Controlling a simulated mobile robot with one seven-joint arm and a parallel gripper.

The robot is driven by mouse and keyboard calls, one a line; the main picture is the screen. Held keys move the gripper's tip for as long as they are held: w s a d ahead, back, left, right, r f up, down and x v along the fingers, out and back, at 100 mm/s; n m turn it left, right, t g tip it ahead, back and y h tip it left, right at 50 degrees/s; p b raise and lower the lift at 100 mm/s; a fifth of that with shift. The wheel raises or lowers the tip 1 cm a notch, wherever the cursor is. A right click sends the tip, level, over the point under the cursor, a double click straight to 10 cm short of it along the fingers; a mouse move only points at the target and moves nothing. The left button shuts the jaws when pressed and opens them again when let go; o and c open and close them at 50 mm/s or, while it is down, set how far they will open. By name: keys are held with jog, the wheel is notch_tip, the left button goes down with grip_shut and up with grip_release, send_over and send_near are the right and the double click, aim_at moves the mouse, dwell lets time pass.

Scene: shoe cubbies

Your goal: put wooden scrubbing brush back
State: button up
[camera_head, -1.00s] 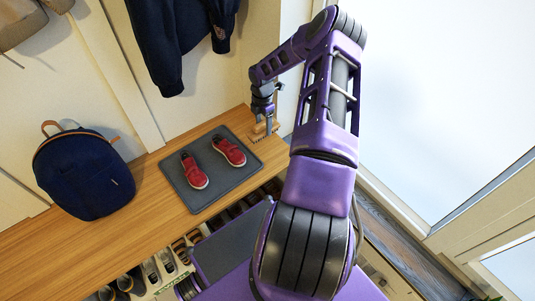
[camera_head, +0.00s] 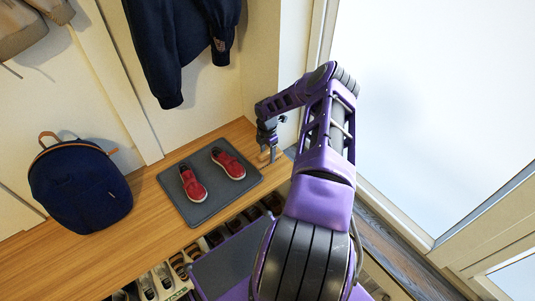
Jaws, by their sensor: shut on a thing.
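My gripper (camera_head: 269,149) is at the right end of the wooden bench top (camera_head: 150,180), just right of the grey mat. It is small in the view and points down. It is shut on a small light-brown wooden piece (camera_head: 265,156), which looks like the wooden scrubbing brush. Most of the brush is hidden by the gripper or blends with the bench, so its bristles do not show. I cannot tell whether it touches the bench.
Red shoes (camera_head: 229,164) lie on the grey mat (camera_head: 205,208). A navy backpack (camera_head: 80,185) stands at the left of the bench. A navy garment (camera_head: 180,45) hangs above. Several shoes (camera_head: 178,265) sit in the cubbies below. Bare bench lies between backpack and mat.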

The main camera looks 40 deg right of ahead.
aim_at(267, 151)
jog(key=shift+f+b, duration=0.55)
jog(key=shift+f, duration=0.1)
jog(key=o, duration=1.2)
jog(key=shift+r+p, duration=0.55)
jog(key=shift+r, duration=0.1)
notch_tip(267, 151, up, 12)
jog(key=shift+p, duration=0.85)
jog(key=shift+w, duration=0.1)
